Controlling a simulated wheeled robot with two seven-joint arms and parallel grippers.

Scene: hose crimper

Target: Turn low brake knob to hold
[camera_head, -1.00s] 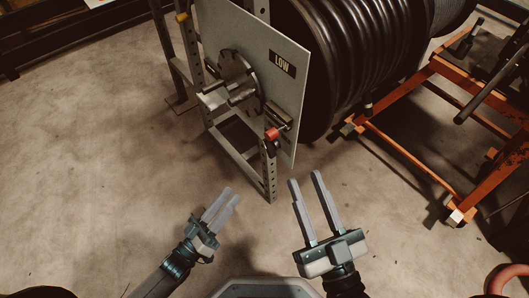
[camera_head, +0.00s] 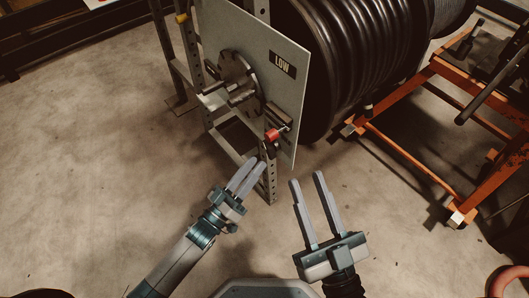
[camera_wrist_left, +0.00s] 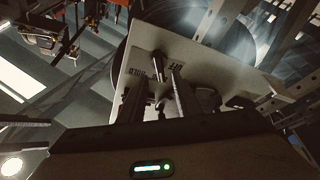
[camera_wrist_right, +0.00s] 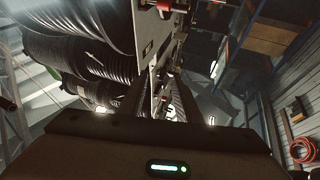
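A grey panel (camera_head: 222,38) labelled LOW (camera_head: 282,63) stands upright at the upper middle of the head view. It carries a round dark disc with a pale handle (camera_head: 240,95) and, lower down, a small red-tipped part (camera_head: 272,135). In the left wrist view the panel (camera_wrist_left: 200,55) shows two upside-down labels, one reading HOLD (camera_wrist_left: 138,72). A dark knob-like part (camera_wrist_left: 161,92) appears between my left fingers; its exact shape is unclear. My left gripper (camera_head: 255,163) is open, just below the red-tipped part, with no contact visible. My right gripper (camera_head: 307,179) is open and empty, lower right of the panel.
A large black hose reel (camera_head: 350,55) is behind. An orange frame (camera_head: 415,165) stands at right. The floor at left and below is clear.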

